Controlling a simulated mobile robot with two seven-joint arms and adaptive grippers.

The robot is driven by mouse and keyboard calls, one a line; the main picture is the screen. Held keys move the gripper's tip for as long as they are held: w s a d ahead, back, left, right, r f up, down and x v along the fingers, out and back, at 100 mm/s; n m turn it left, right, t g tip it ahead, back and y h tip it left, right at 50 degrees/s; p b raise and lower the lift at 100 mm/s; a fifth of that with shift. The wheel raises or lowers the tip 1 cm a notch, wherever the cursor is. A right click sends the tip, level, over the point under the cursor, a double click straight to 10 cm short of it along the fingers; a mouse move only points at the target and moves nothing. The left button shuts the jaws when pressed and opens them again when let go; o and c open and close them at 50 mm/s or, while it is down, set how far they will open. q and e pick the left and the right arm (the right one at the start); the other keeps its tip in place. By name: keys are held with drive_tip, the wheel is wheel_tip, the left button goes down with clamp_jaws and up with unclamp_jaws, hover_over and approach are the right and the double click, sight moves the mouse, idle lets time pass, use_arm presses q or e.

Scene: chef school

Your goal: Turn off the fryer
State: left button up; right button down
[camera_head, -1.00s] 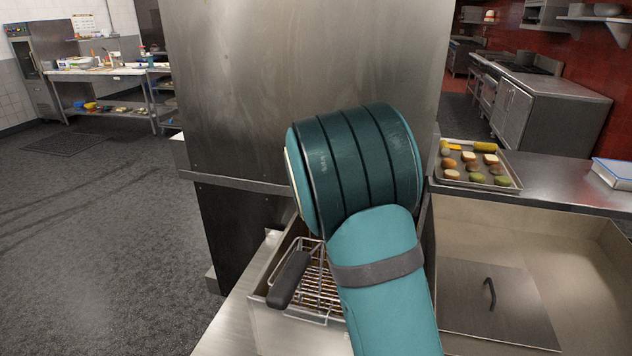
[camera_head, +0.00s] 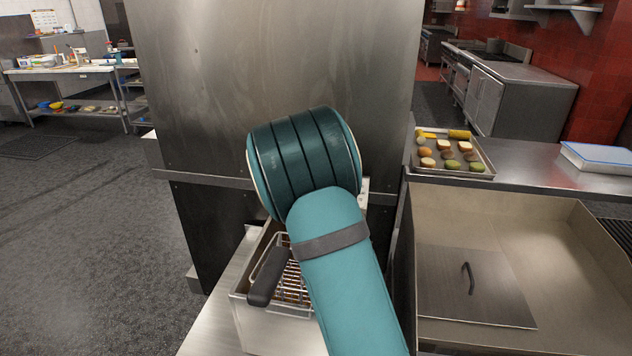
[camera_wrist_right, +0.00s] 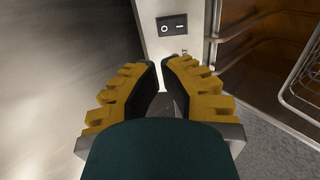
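The fryer (camera_head: 262,327) stands at bottom centre of the head view, with a wire basket (camera_head: 290,285) and its dark handle in it. A black rocker switch (camera_wrist_right: 172,25) marked with a circle and a bar is on a pale metal panel in the right wrist view. My right gripper (camera_wrist_right: 160,62) has yellow fingers with black pads. Its tips are close together, just below the switch in the picture, with nothing seen between them. Whether they touch the panel is unclear. My teal arm hides part of the fryer and the gripper in the head view. My left gripper is out of view.
A tall steel cabinet (camera_head: 280,70) stands behind the fryer. To the right are a deep steel basin (camera_head: 540,245) with a handled lid (camera_head: 475,285) and a food tray (camera_head: 480,160) on a counter. Open floor (camera_head: 80,240) lies to the left.

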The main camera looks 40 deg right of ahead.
drive_tip(key=p+x, duration=0.1)
drive_tip(key=x, duration=0.8)
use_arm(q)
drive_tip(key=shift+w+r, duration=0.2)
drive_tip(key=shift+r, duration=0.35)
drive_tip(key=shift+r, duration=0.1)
